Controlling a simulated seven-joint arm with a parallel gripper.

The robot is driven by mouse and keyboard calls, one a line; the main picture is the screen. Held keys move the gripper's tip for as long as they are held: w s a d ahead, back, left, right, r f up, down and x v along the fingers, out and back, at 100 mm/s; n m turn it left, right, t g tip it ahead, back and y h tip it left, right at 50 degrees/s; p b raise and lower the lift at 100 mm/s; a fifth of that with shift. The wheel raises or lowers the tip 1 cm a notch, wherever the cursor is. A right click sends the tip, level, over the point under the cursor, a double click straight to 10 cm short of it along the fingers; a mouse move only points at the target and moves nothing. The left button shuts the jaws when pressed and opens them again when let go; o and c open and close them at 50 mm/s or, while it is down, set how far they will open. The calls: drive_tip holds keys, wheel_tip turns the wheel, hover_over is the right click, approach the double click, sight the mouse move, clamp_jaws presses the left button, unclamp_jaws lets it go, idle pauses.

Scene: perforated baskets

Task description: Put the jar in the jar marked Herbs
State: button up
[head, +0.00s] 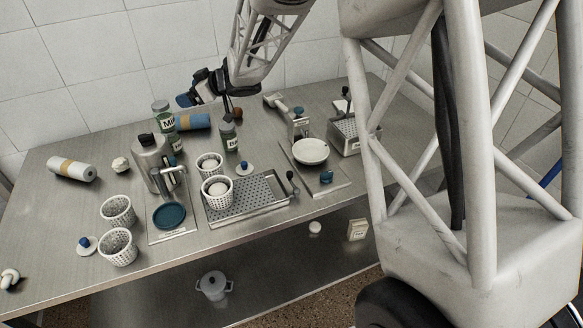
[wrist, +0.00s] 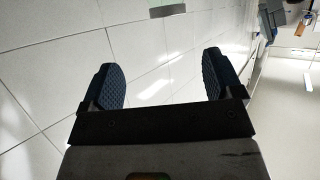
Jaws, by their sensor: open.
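Several green-grey jars with pale lids stand toward the back of the steel table. One jar (head: 163,116) has a label starting "Mi". A second jar (head: 175,143) stands just in front of it, its label partly hidden. A third jar (head: 228,134) has a label starting with "B". I cannot read "Herbs" on any of them. My gripper (head: 192,97) is above the back of the table, near the jars and apart from them. In the wrist view my gripper (wrist: 163,82) has its two blue pads wide apart with nothing between them, facing the tiled wall.
White perforated baskets stand at the front left (head: 118,248) and at the centre, one of these on a perforated tray (head: 245,198). The left front is clearer.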

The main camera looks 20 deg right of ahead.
drive_tip(key=s+d+r+m+t+h, duration=0.3)
drive_tip(key=s+d+r+m+h, duration=0.55)
drive_tip(key=s+d+h, duration=0.4)
drive_tip(key=s+f+m+g+y, duration=0.2)
drive_tip(key=s+g, duration=0.6)
drive_tip(key=s, duration=2.7)
wheel_tip(320, 180, down, 2)
drive_tip(key=shift+s+f+g, duration=0.2)
drive_tip(key=shift+s+g, duration=0.1)
